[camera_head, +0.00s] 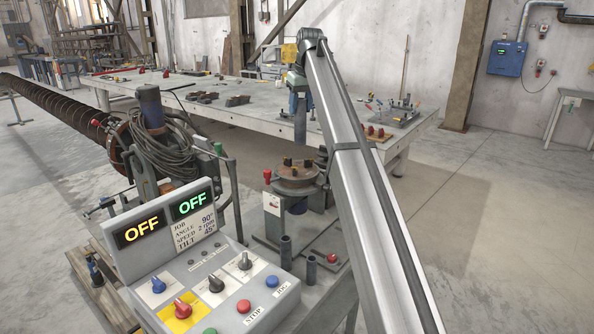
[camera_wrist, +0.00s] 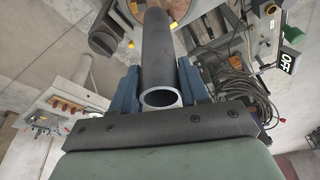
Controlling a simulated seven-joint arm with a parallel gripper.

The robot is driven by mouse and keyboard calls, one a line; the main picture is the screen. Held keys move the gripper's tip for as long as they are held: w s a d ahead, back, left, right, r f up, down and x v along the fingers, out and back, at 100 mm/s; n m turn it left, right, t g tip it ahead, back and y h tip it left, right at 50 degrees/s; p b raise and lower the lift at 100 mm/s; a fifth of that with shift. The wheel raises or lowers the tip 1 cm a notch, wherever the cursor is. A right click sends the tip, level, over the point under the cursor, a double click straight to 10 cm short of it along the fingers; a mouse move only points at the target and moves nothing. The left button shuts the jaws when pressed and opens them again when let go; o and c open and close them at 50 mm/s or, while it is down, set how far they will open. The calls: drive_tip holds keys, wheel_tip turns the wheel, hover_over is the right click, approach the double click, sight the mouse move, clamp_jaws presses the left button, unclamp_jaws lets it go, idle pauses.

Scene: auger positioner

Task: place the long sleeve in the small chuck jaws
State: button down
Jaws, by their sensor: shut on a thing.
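The long sleeve (camera_wrist: 157,50) is a dark grey tube with a pale open end, shown in the wrist view. My gripper (camera_wrist: 158,88) is shut on it, with a blue finger on each side near that end. The small chuck jaws (camera_head: 288,161) sit on a round brownish plate on a grey stand, apart from my gripper.
Two short dark tubes (camera_head: 285,250) stand in front of the chuck stand. A control panel (camera_head: 205,285) with OFF displays stands at front left. A cable-wrapped machine (camera_head: 165,150) and long auger (camera_head: 60,105) lie left. A long grey table (camera_head: 215,102) stands behind; floor at right is clear.

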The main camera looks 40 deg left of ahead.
sight(297, 132)
drive_tip(key=shift+s+d+f+x, duration=0.1)
drive_tip(key=shift+s+d+x, duration=0.15)
drive_tip(key=shift+x, duration=1.25)
drive_tip(key=shift+s+d+f+x, duration=0.1)
drive_tip(key=shift+s+d+x, duration=0.2)
drive_tip(key=shift+x, duration=1.25)
drive_tip(key=shift+s+d+f+x, duration=0.15)
drive_tip(key=shift+s+x, duration=0.1)
drive_tip(key=shift+x, duration=1.25)
drive_tip(key=c, duration=0.6)
unclamp_jaws()
drive_tip(key=shift+f, duration=0.1)
drive_tip(key=shift+o, duration=0.2)
drive_tip(key=v, duration=1.2)
drive_tip(key=shift+r, duration=0.2)
